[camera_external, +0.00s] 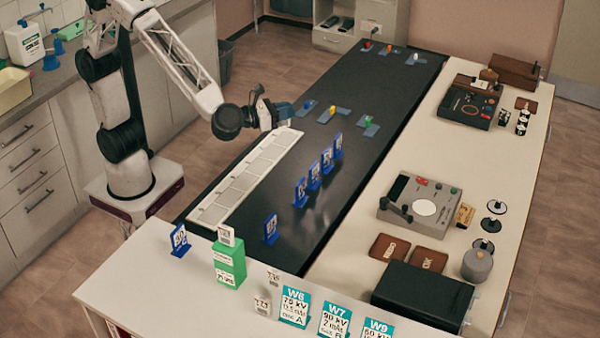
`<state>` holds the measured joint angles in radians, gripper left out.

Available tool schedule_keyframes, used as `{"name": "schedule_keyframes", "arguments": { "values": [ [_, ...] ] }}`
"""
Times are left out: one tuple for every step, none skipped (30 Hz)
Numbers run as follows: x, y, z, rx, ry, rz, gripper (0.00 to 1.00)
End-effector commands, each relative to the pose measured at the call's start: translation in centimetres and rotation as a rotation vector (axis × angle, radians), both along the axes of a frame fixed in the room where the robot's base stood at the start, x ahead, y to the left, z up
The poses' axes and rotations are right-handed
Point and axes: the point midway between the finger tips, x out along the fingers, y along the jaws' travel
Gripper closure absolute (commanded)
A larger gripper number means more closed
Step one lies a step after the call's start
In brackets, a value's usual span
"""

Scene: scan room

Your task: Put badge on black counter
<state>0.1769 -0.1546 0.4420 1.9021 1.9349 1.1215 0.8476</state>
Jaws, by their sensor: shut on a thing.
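My gripper (268,115) is above the far end of the white slotted strip, near the left edge of the black counter (345,95). It is shut on a small dark-blue thing (283,112), mostly hidden by the gripper; I cannot tell whether this is a badge. A blue badge-like card (271,229) stands upright on the near part of the black counter. Several similar blue cards (315,175) stand in a row farther back. Another blue card (180,240) stands on the white counter at the front left.
The white strip (240,180) runs along the counter's left edge. Slate-blue pads with coloured pieces (332,114) lie farther back. A green box (229,262) and teal-topped signs (294,307) stand in front. Instruments (420,204) fill the right counter. The black surface between cards and strip is bare.

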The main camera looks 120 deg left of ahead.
Motion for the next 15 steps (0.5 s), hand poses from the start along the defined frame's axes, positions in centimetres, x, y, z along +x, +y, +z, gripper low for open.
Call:
{"name": "schedule_keyframes", "arguments": {
  "values": [
    [-0.7, 1.7, 0.0, 0.000, 0.001, 0.028, 1.00],
    [-1.0, 2.5, 0.0, 0.000, 0.001, 0.044, 1.00],
    [-1.5, 3.7, 0.0, -0.001, 0.000, 0.065, 1.00],
    [-2.0, 4.5, 0.0, -0.001, 0.000, 0.081, 1.00],
    [-2.4, 5.3, 0.0, 0.000, -0.001, 0.096, 1.00],
    [-2.9, 6.4, 0.0, -0.001, 0.001, 0.117, 1.00],
    [-3.3, 7.2, -0.1, 0.000, 0.001, 0.131, 1.00],
    [-3.8, 8.0, -0.1, -0.001, 0.002, 0.147, 1.00],
    [-4.3, 9.0, -0.1, 0.000, 0.001, 0.168, 1.00],
    [-4.8, 9.8, 0.0, 0.000, 0.000, 0.183, 1.00],
    [-5.3, 10.6, 0.0, 0.000, 0.000, 0.200, 1.00],
    [-5.9, 11.6, -0.1, -0.001, 0.001, 0.220, 1.00],
    [-6.4, 12.4, -0.1, -0.001, 0.002, 0.235, 1.00],
    [-6.9, 13.1, -0.2, -0.001, 0.002, 0.251, 1.00],
    [-7.6, 14.0, -0.2, -0.001, 0.003, 0.271, 1.00]
  ]
}}
